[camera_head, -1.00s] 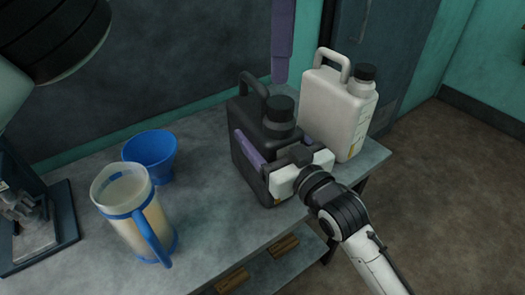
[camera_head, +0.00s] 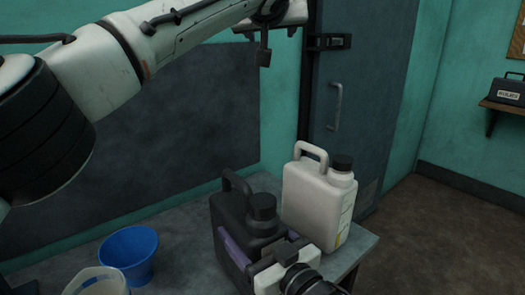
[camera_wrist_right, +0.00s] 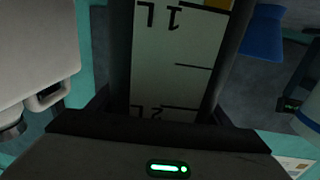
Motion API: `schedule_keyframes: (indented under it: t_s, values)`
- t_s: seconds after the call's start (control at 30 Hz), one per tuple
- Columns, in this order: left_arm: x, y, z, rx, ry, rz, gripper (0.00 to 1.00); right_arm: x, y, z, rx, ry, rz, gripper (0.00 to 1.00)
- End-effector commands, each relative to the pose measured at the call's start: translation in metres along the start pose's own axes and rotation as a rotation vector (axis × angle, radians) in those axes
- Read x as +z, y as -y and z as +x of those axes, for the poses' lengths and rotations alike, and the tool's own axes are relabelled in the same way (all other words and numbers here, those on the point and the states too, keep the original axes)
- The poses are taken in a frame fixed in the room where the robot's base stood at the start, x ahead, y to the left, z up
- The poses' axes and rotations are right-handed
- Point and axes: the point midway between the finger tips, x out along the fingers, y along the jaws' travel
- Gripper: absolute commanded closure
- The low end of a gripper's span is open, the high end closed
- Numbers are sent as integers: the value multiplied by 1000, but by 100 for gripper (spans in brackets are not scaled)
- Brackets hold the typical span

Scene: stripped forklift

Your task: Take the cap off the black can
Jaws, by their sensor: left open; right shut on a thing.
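The black can (camera_head: 228,222) stands upright near the right end of the grey table. Its black cap (camera_head: 262,206) is on its neck. In the right wrist view, the can's pale scale label (camera_wrist_right: 172,60) fills the middle between the dark fingers (camera_wrist_right: 170,95). My left gripper (camera_head: 275,38) is open and empty. It hangs high at the top of the head view, well above the can and apart from it.
A white can (camera_head: 310,205) with a dark cap stands close behind and right of the black can. A blue funnel-like cup (camera_head: 130,255) and a pale jug (camera_head: 98,284) are at the left. A blue-grey door (camera_head: 350,130) is behind. Air above the cap is clear.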

Motion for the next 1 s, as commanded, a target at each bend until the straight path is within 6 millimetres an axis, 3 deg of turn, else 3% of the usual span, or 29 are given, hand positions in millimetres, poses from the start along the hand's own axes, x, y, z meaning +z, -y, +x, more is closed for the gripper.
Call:
schedule_keyframes:
  t_s: [0.1, 0.2, 0.37, 0.47, 0.57, 0.73, 0.77, 0.87, 1.0]
  values:
    - [-51, -26, -7, 66, -237, 382, 43, 1, 0, 0, 0, 2, -1, 91]
    - [-85, -54, -23, 89, -442, 727, 43, 1, 0, 0, 0, 2, -1, 91]
    - [-112, -109, -59, 70, -774, 1293, 43, 1, 0, 0, 0, 3, -1, 91]
    - [-110, -144, -84, 29, -988, 1648, 43, 1, 0, 0, 0, 3, -1, 91]
    - [-93, -175, -108, -32, -1213, 1995, 43, 1, 0, 0, 0, 3, -1, 91]
    - [-36, -212, -139, -166, -1640, 2540, 43, 2, 0, 0, 0, 3, -1, 91]
    - [-23, -216, -143, 192, 1717, -2615, 43, 2, 0, 0, 0, 3, -1, 91]
    - [24, -220, -153, 220, 1579, -2230, 43, 2, 0, 0, 0, 3, -1, 91]
    - [91, -204, -159, 218, 1424, -1700, 43, 2, 0, 0, 0, 3, -1, 91]
